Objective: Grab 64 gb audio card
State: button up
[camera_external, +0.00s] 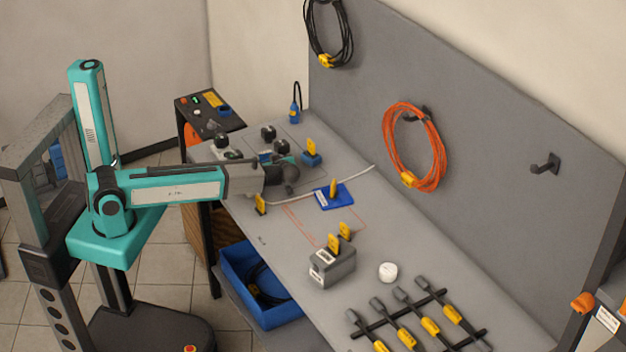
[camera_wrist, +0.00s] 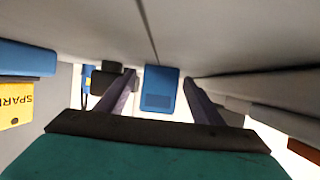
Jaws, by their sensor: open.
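My gripper (camera_external: 287,178) is low over the far half of the grey workbench (camera_external: 375,262). In the wrist view my gripper (camera_wrist: 159,79) is open, with one dark finger on each side of a small blue card-like piece (camera_wrist: 160,88). The piece has a darker blue panel at its lower end. No finger is seen to touch it, and no label on it is readable, so I cannot confirm it is the 64 GB audio card. In the external view the arm's end hides the spot under the gripper.
A blue holder with a yellow tag (camera_external: 311,152) stands beyond the gripper. A blue plate with a yellow tag (camera_external: 341,199) lies to its right. A yellow tag reading "SPAR" (camera_wrist: 15,104) shows at the wrist view's left. A white cable (camera_external: 345,178) runs close by. A grey box (camera_external: 332,268) stands nearer.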

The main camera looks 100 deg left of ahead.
aim_at(265, 152)
jog(key=c, duration=1.1)
jog(key=shift+r, duration=0.1)
jog(key=shift+r+b, duration=1.35)
jog(key=shift+r, duration=3.6)
